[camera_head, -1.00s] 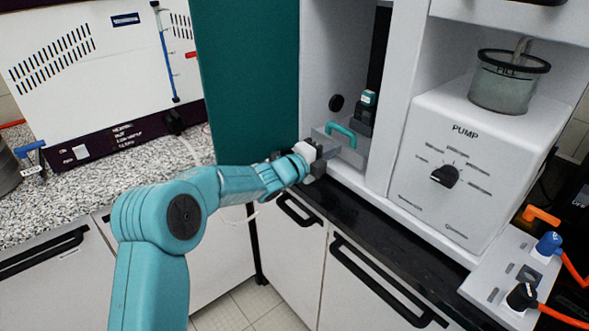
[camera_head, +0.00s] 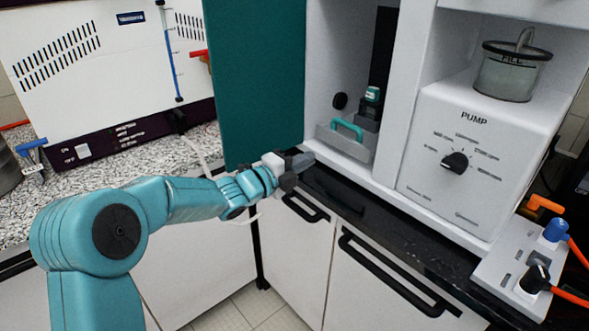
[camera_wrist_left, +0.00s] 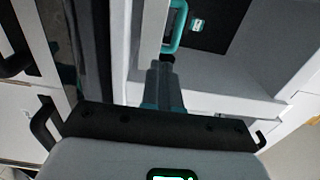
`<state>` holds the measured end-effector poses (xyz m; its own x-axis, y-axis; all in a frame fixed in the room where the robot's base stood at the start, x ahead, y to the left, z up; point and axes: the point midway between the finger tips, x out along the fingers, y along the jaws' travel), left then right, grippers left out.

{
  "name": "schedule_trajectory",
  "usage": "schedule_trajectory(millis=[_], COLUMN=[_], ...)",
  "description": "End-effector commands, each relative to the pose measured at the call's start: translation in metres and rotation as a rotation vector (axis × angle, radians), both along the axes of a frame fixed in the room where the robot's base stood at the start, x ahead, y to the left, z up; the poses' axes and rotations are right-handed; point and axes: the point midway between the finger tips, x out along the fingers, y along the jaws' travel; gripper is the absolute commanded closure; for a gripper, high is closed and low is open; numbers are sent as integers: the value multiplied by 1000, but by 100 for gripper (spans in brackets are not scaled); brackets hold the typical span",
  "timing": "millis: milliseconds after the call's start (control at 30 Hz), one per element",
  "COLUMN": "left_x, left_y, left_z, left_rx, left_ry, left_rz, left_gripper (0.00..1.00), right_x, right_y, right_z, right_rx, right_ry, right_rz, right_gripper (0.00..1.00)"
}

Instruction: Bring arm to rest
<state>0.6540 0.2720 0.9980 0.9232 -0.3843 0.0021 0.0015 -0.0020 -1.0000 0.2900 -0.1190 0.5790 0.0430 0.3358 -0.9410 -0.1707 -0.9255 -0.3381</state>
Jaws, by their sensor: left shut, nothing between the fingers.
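My left arm comes in from the left in the head view. My left gripper (camera_head: 303,160) is shut and empty, just in front of the white cabinet's lower left edge. In the left wrist view its closed fingers (camera_wrist_left: 163,75) point toward the cabinet, with the teal handle (camera_wrist_left: 178,30) just beyond them in the picture. In the head view the teal handle (camera_head: 347,129) is on a grey tray-like part inside the open compartment, apart from the gripper. My right gripper does not show.
A pump unit (camera_head: 470,165) with a knob stands right of the compartment. A green door panel (camera_head: 252,80) stands open behind the arm. A dark counter edge (camera_head: 400,245) runs above cupboards with black handles. A socket plate (camera_head: 515,270) with cables is at the lower right.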

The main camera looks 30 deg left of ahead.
Motion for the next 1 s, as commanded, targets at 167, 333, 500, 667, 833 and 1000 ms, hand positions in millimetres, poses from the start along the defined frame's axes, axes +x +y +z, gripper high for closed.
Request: schedule_trajectory(millis=[167, 333, 500, 667, 833, 1000], left_x=[-20, -25, -24, -44, -117, -227], left_y=[8, 10, 1, -34, -82, -123], left_z=[0, 0, -28, -127, -240, -313], left_rx=[0, 0, -120, -513, -925, -1207], left_ry=[1, 0, 115, 516, 1014, 1431], left_rz=[0, -1, 17, 131, 395, 784], left_gripper=[100, 100, 100, 100, 100, 100], right_x=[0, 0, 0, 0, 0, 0], right_y=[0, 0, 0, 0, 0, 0], right_z=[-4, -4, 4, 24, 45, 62], right_rx=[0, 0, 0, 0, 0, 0], right_ry=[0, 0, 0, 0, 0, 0], right_rz=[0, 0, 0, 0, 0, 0], right_gripper=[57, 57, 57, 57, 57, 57])
